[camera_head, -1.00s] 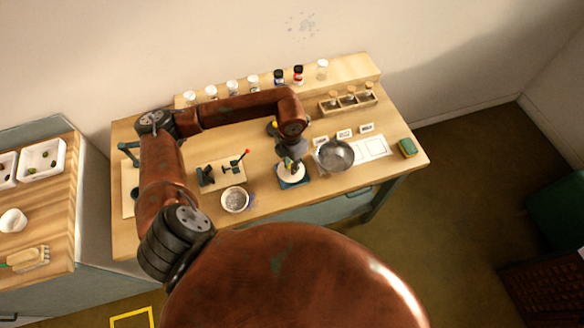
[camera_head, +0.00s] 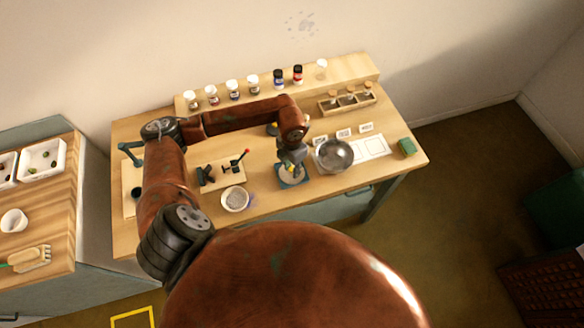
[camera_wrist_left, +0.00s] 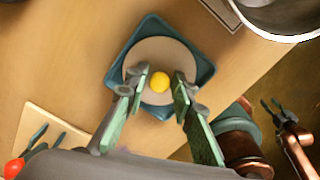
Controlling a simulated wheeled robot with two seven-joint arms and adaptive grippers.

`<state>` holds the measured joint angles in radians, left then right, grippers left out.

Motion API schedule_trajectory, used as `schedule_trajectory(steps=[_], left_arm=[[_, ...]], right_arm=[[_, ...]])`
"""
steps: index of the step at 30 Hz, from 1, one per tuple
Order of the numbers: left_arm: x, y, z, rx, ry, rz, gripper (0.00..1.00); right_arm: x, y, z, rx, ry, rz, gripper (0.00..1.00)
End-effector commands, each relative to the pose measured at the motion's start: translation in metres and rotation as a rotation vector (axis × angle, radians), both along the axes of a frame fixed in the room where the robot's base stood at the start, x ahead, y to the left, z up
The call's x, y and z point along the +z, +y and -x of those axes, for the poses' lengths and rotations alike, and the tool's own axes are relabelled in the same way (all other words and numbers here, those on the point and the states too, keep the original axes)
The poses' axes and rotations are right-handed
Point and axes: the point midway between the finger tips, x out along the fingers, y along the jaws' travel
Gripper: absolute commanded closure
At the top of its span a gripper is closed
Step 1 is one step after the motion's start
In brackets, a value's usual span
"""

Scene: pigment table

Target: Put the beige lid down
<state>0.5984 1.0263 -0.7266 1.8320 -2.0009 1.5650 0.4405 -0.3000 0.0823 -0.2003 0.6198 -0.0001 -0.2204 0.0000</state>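The beige lid (camera_wrist_left: 160,57) is a round disc with a yellow knob (camera_wrist_left: 160,82). It rests inside the teal square dish (camera_wrist_left: 118,83), apparently flat. The dish (camera_head: 283,184) stands near the table's front edge in the head view, where my gripper partly hides the lid (camera_head: 292,173). My left gripper (camera_wrist_left: 161,79) is open, its fingers on either side of the knob with a gap at each side. It also shows above the dish in the head view (camera_head: 291,165). My right gripper (camera_wrist_left: 281,112) shows small at the right of the wrist view, its fingers apart and empty.
A metal bowl (camera_head: 334,155) stands close to the right of the dish. A white bowl (camera_head: 235,199) and a board (camera_head: 222,172) with a red-knobbed tool are to the left. Jars line the back shelf. A green block (camera_head: 407,147) sits at the right end.

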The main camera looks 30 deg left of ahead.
Motion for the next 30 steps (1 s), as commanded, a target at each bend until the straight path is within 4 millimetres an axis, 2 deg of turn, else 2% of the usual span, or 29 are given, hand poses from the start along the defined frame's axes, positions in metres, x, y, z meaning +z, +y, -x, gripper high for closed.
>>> schedule_trajectory(steps=[3,14,17,24,30], left_arm=[[-0.001,0.0,0.0,0.0,0.001,-0.001,0.67],[0.006,0.0,0.0,0.0,0.0,-0.001,0.67],[0.018,0.001,-0.001,0.0,-0.003,-0.002,0.67],[0.069,0.001,-0.001,0.0,-0.004,-0.002,0.67],[0.104,0.001,-0.001,0.0,-0.003,-0.001,0.67]], right_arm=[[0.0,0.0,0.0,0.0,0.0,0.0,0.6],[0.003,0.003,0.0,-0.002,-0.001,-0.003,0.6],[0.0,0.004,0.0,-0.002,-0.001,-0.004,0.6],[-0.004,0.005,0.0,-0.003,0.001,-0.005,0.6],[-0.006,0.005,0.001,-0.003,0.001,-0.005,0.6]])
